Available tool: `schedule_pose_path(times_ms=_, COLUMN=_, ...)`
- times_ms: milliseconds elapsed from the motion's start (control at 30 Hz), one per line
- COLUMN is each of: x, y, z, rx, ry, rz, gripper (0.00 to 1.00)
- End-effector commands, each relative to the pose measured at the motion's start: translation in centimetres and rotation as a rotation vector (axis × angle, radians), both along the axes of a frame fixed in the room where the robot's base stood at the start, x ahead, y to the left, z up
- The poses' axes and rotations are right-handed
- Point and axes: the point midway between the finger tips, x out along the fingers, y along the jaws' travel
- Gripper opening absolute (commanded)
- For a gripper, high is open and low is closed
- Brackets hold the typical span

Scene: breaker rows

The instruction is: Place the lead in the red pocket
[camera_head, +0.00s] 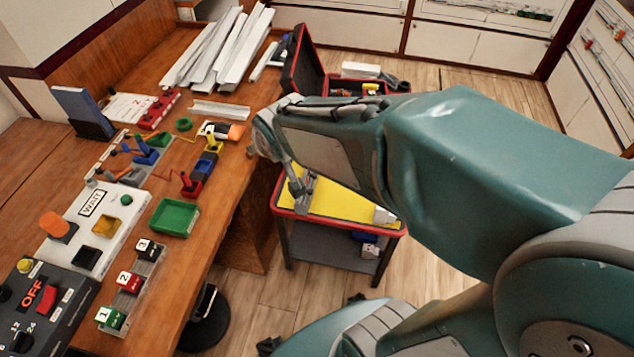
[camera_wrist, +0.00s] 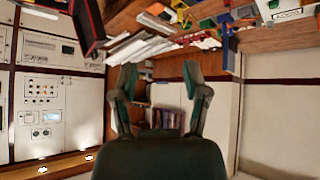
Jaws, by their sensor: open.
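A row of small pockets stands on the bench in the head view: a yellow pocket (camera_head: 209,151), a blue pocket (camera_head: 203,166) and a red pocket (camera_head: 191,189). A thin red lead (camera_head: 164,177) runs along the bench toward the red pocket. A red upright piece stands at that pocket; I cannot tell whether it sits inside. My gripper (camera_head: 302,190) hangs over the yellow-topped cart, right of the pockets and apart from them. In the wrist view my gripper (camera_wrist: 160,78) is open, with nothing between its fingers.
The red-rimmed cart (camera_head: 330,207) stands below my arm. A green tray (camera_head: 174,217), numbered blocks (camera_head: 130,281) and a WAIT panel (camera_head: 92,203) crowd the bench. White trunking strips (camera_head: 220,50) and an open red-and-black case (camera_head: 304,62) lie at the back.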

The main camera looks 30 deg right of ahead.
Motion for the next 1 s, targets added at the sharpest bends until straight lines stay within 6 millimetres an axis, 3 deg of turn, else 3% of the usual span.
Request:
schedule_pose_path(times_ms=100, x=-4.1, y=-1.4, z=2.1, rx=0.008, ry=0.051, rz=-0.05, gripper=0.59)
schedule_pose_path(times_ms=300, x=-11.3, y=-2.7, z=3.9, rx=0.037, ry=0.157, rz=-0.11, gripper=0.59)
schedule_pose_path(times_ms=500, x=-16.0, y=-2.9, z=4.4, rx=0.062, ry=0.23, rz=-0.132, gripper=0.59)
schedule_pose_path(times_ms=1000, x=-16.6, y=-2.8, z=4.4, rx=0.065, ry=0.244, rz=-0.134, gripper=0.59)
